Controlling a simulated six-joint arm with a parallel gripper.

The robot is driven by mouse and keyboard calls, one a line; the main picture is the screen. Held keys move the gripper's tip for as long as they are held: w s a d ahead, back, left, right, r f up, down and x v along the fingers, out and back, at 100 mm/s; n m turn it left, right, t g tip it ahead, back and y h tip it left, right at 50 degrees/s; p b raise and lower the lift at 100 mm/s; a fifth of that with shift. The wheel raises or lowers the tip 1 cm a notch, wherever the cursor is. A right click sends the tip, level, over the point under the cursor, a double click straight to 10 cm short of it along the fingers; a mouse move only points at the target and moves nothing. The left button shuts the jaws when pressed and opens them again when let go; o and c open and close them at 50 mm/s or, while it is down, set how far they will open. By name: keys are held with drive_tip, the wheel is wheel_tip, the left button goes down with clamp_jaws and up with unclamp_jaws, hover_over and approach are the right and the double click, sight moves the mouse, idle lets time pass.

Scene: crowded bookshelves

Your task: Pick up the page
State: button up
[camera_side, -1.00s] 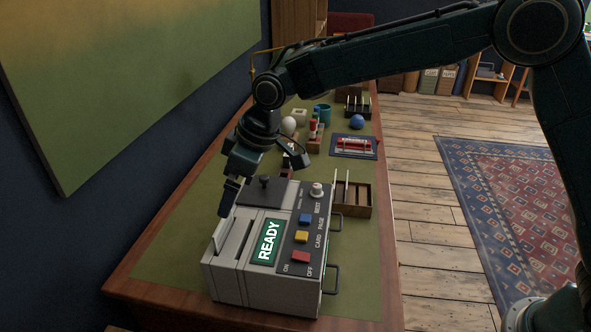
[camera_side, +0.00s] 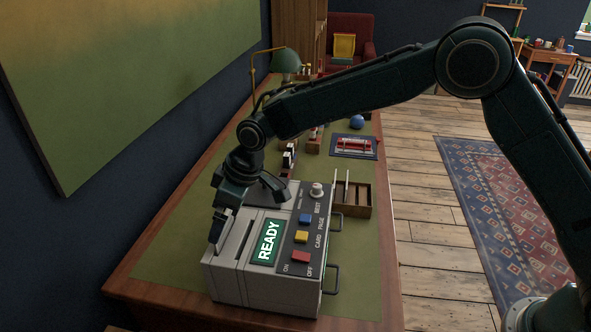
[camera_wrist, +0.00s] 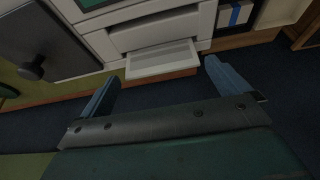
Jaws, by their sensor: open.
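The page (camera_wrist: 163,59) is a pale sheet sticking out of a slot in the grey machine (camera_side: 228,285). In the wrist view its outer end lies between the two blue fingers of my gripper (camera_wrist: 161,71), with a gap on each side. My gripper is open and empty. In the side view my gripper (camera_side: 217,228) is at the left top edge of the machine, and it mostly hides the page. I cannot tell from there how deep the fingers reach around the page.
The machine has a lit READY sign (camera_side: 268,242), coloured buttons, a dark lever knob (camera_wrist: 32,67) and side handles. It stands on a green-topped desk (camera_side: 163,258). A wooden tray (camera_side: 357,200) and a blue ball (camera_side: 356,122) stand farther back. A dark wall is at left.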

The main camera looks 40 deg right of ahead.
drive_tip(key=shift+x, duration=1.8)
drive_tip(key=shift+c, duration=0.4)
drive_tip(key=c, duration=0.8)
drive_tip(key=shift+c, duration=0.2)
wheel_tip(320, 180, up, 20)
